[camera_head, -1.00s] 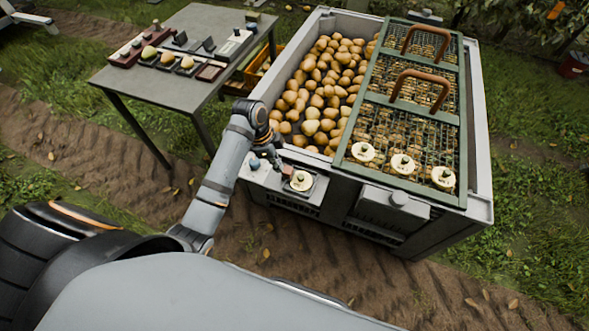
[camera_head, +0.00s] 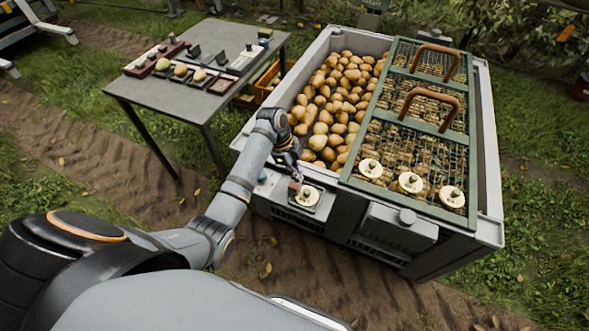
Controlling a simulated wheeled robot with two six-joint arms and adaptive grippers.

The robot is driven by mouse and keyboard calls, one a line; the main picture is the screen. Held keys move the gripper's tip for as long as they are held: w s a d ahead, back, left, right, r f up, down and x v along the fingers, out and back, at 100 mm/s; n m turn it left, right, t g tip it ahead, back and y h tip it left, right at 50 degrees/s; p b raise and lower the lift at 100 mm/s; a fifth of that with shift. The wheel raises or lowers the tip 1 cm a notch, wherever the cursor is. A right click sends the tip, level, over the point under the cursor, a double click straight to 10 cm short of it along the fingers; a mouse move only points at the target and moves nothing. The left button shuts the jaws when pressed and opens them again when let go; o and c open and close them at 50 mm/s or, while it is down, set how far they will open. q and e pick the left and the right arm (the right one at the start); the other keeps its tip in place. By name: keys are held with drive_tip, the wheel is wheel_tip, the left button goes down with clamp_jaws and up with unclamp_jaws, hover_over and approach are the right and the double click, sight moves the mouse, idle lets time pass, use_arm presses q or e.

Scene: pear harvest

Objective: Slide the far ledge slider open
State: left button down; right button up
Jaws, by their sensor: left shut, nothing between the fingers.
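A grey ledge (camera_head: 268,192) sits at the near left corner of the large pear bin. It carries a blue knob (camera_head: 262,176), a small reddish block (camera_head: 294,187) and a cream disc (camera_head: 307,197) with a dark knob in a square frame. I cannot tell for sure which of these parts is the far ledge slider. My left gripper (camera_head: 295,173) is shut and empty, pointing down just behind the reddish block. Whether it touches anything is too small to tell. The arm and gripper hide part of the ledge's back. My right gripper is not in view.
The bin (camera_head: 486,150) holds many pears. A green mesh lid (camera_head: 440,128) with two brown handles covers its right side, with several cream discs along its near edge. A grey box (camera_head: 398,228) juts from the front. A table (camera_head: 150,90) with trays stands at the left.

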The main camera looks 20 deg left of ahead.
sight(295, 184)
use_arm(q)
drive_tip(key=shift+x, duration=2.3)
drive_tip(key=shift+a+r+p, duration=0.2)
drive_tip(key=shift+a+p, duration=0.3)
drive_tip(key=shift+a, duration=0.75)
drive_tip(key=shift+w+a+f, duration=0.1)
drive_tip(key=shift+a, duration=0.25)
drive_tip(key=shift+f, duration=0.1)
